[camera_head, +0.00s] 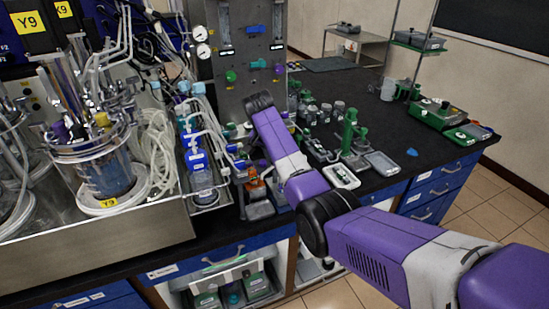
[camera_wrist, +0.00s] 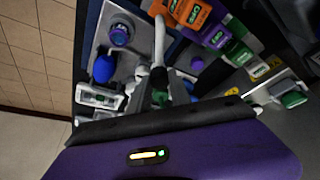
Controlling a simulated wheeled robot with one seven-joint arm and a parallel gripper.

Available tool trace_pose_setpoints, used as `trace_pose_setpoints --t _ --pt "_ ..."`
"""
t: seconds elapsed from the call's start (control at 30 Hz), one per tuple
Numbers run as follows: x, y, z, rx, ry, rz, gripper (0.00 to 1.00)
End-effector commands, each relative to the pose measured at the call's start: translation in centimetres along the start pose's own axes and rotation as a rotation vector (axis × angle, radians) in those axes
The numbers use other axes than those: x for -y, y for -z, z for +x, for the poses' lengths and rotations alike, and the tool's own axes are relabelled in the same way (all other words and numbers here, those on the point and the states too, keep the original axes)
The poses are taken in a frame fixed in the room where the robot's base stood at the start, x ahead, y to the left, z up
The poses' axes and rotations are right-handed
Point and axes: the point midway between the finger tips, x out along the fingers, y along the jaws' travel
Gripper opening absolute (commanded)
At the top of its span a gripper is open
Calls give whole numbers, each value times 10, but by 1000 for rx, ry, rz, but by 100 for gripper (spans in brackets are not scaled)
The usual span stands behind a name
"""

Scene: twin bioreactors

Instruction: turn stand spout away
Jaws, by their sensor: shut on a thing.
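In the wrist view a thin pale tube, which looks like the stand spout (camera_wrist: 159,42), runs down the picture to my gripper (camera_wrist: 158,75). My gripper is shut on it, with the small fingers partly in shadow above my purple wrist housing. An orange block with white lettering (camera_wrist: 190,12) is right beside the tube at the top. In the head view the small stand with an orange part (camera_head: 256,190) is at the bench's front edge, below and left of my purple arm. My gripper's fingertips cannot be made out in the head view.
A rack of blue-capped bottles (camera_head: 197,160) and a glass reactor vessel (camera_head: 103,170) are to the left. A grey panel with gauges (camera_head: 240,60) rises behind. Green-topped items and a tray (camera_head: 381,162) are to the right. A blue bulb (camera_wrist: 104,66) lies near my gripper.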

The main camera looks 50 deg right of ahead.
Motion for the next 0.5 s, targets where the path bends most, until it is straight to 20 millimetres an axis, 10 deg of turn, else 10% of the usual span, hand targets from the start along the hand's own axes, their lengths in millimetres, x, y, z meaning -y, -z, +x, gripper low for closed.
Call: trace_pose_setpoints --t 0.43,0.47,0.5 --pt "-2 0 1 2 -7 11 0" --pt "-2 0 1 2 -7 11 28" --pt "-2 0 1 2 -7 11 36"
